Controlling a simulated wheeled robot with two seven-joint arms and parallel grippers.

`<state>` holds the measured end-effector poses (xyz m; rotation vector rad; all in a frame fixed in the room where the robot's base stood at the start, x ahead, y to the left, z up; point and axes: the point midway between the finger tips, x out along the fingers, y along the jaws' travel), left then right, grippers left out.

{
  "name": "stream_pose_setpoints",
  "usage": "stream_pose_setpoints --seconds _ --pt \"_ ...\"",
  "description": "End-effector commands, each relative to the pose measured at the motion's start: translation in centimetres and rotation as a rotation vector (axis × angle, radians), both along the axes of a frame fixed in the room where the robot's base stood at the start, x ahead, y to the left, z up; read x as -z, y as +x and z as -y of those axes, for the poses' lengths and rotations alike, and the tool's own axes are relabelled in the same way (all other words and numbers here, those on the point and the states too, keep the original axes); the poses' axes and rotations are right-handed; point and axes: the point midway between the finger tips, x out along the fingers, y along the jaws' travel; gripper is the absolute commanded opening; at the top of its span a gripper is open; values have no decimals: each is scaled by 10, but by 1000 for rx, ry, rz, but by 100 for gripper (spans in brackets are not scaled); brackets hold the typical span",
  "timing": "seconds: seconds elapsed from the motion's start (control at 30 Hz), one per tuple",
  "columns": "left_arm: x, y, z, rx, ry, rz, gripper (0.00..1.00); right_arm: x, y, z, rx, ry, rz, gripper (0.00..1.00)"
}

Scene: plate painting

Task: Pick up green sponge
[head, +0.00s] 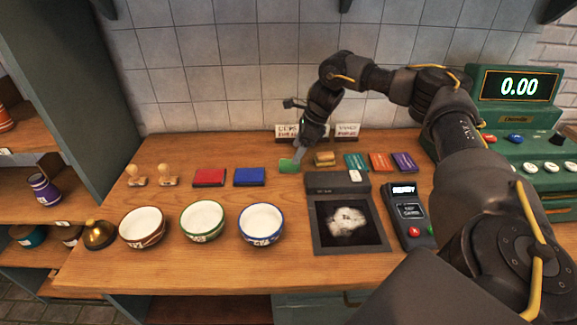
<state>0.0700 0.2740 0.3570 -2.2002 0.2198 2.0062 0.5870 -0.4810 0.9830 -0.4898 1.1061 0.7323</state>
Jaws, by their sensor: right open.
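My right gripper (297,158) is open and points down at the sponge from above. Its fingertips are at the sponge's right end and cover part of it. Whether they touch it I cannot tell. My left gripper is not in view.
A red block (209,178) and a blue block (249,177) lie to the left. Three bowls (202,220) stand in front. A dark device with a screen (347,222) and a card terminal (408,215) are at right. Stamps (168,175) stand at left.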

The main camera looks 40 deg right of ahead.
Motion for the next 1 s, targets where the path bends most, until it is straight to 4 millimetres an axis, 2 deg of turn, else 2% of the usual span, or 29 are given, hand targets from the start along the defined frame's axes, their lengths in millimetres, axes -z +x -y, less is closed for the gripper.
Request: stream_pose_setpoints --seconds 0.13,0.4,0.7,1.0 --pt "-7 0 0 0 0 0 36 11 0 -3 -2 -1 -4 71" --pt "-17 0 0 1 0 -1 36 46 5 -13 0 0 -3 71" --pt "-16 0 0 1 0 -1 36 50 7 -14 1 1 -1 70" --pt "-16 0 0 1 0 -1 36 50 7 -14 1 1 -1 30"
